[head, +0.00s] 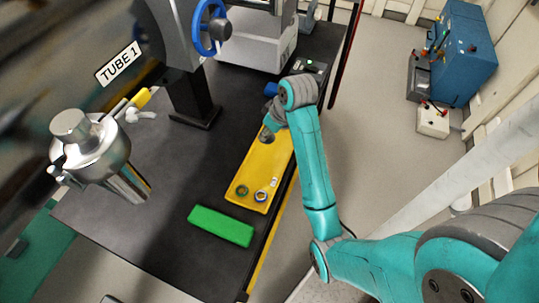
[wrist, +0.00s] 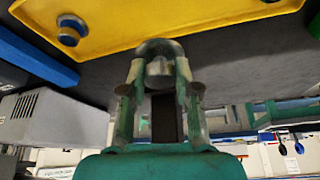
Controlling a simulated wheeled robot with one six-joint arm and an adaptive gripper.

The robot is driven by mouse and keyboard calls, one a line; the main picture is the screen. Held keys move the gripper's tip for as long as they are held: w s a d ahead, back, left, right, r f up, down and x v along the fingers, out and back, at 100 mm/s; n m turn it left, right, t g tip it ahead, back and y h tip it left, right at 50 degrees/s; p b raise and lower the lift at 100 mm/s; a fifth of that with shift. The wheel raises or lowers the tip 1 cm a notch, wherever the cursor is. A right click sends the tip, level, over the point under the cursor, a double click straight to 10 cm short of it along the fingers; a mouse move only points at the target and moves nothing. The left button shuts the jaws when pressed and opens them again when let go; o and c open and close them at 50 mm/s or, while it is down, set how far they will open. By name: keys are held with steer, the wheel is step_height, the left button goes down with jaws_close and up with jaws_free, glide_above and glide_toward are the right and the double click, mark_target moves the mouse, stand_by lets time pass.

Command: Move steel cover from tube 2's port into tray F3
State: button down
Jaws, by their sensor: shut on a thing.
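My gripper (wrist: 160,88) is shut on a rounded grey metal piece, the steel cover (wrist: 160,50), in the wrist view. The cover sits between both fingertips, close to the edge of a yellow tray (wrist: 215,14). In the head view the yellow tray (head: 253,168) lies on the dark bench, with my gripper (head: 269,128) at its far end, partly hidden by my own wrist. A small grey shape shows below the gripper there; I cannot tell whether the cover touches the tray. The tray's label is too small to read. Tube 2's port cannot be made out.
A metal vessel (head: 95,150) stands left, near the TUBE 1 sign (head: 119,64). Bench between is clear.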

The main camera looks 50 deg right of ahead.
mark_target(267, 154)
steer(key=shift+s+d+f, duration=0.2)
steer(key=shift+s, duration=0.05)
steer(key=shift+f, duration=4.75)
steer(key=shift+f, duration=0.15)
steer(key=c, duration=0.8)
jaws_free()
steer(key=shift+c, duration=0.2)
steer(key=v, duration=0.8)
steer(key=shift+a+f, duration=0.1)
